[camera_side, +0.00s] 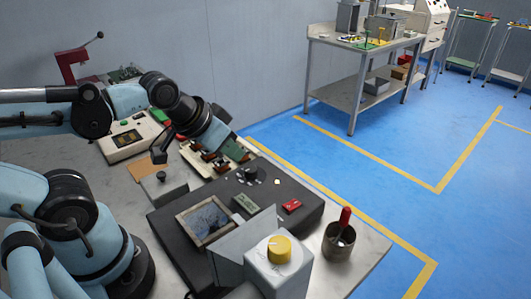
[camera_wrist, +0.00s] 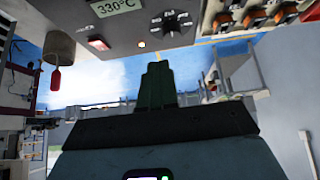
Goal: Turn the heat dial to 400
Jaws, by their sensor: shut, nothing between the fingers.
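The heat dial is a black knob with white markings around it. It shows upside down at the top of the wrist view (camera_wrist: 172,21) and on the dark unit in the side view (camera_side: 248,175). The display (camera_wrist: 118,6) reads 330°C; in the side view it is a small greenish panel (camera_side: 245,203). My gripper (camera_wrist: 155,75) is shut and empty, with dark green fingers together. In the side view its tip (camera_side: 238,150) is above and behind the dial, apart from it. The dial's exact setting is too small to read.
A framed window (camera_side: 206,220) is in the unit's top. A metal cup with a red-handled tool (camera_side: 339,240) stands at right. A white box with a yellow knob (camera_side: 279,249) stands in front.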

